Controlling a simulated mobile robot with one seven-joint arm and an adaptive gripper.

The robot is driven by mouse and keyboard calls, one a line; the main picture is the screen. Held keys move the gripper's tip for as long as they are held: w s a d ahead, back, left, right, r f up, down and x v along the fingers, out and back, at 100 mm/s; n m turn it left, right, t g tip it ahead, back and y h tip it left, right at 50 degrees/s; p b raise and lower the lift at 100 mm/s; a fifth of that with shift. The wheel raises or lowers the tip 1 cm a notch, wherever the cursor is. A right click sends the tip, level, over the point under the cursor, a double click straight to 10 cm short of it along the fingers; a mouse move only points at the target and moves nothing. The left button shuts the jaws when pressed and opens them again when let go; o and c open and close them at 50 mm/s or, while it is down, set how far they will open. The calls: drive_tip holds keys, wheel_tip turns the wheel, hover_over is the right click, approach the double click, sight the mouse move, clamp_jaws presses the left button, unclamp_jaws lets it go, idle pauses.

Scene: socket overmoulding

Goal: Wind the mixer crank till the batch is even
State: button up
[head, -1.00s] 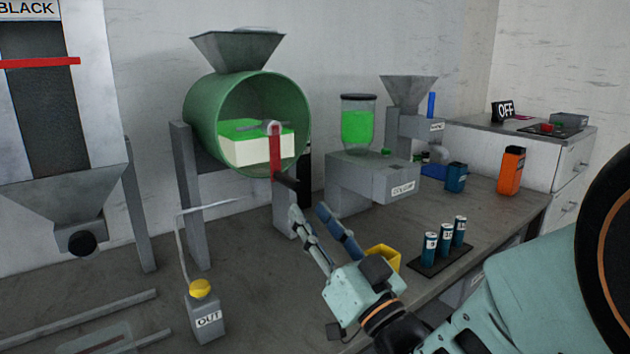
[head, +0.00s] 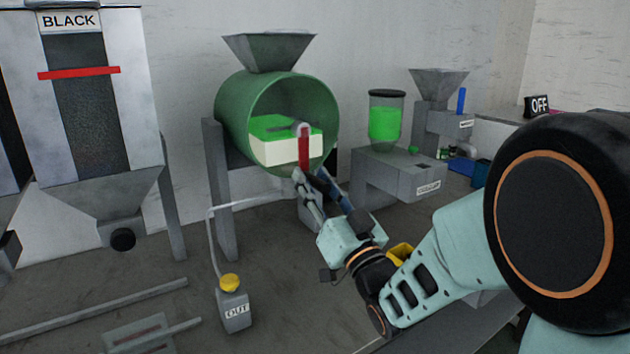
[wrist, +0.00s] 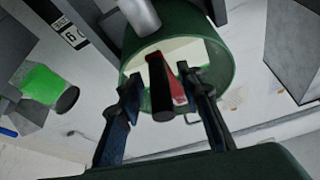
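The mixer is a green drum (head: 228,105) lying on its side on grey legs, with a hopper (head: 268,52) above it. Its open front shows a batch (head: 285,150) with a bright green top over a cream-white body, in separate layers. The red crank arm (head: 304,150) hangs straight down from a grey hub at the drum's front. In the wrist view the red crank (wrist: 177,92) ends in a dark handle (wrist: 163,116). My gripper (wrist: 158,88) is open, its two fingers on either side of the handle with gaps visible. In the head view my gripper (head: 311,180) hides the handle.
A grey box labelled OUT (head: 235,310) with a yellow button (head: 230,283) stands at the front, a pipe rising from it. The COLOUR feeder (head: 400,175) with green fill is right of the mixer. The BLACK hopper (head: 85,150) stands left. My arm covers the right of the bench.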

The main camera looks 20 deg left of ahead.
clamp_jaws()
drive_tip(key=shift+m, duration=0.3)
idle(0.4)
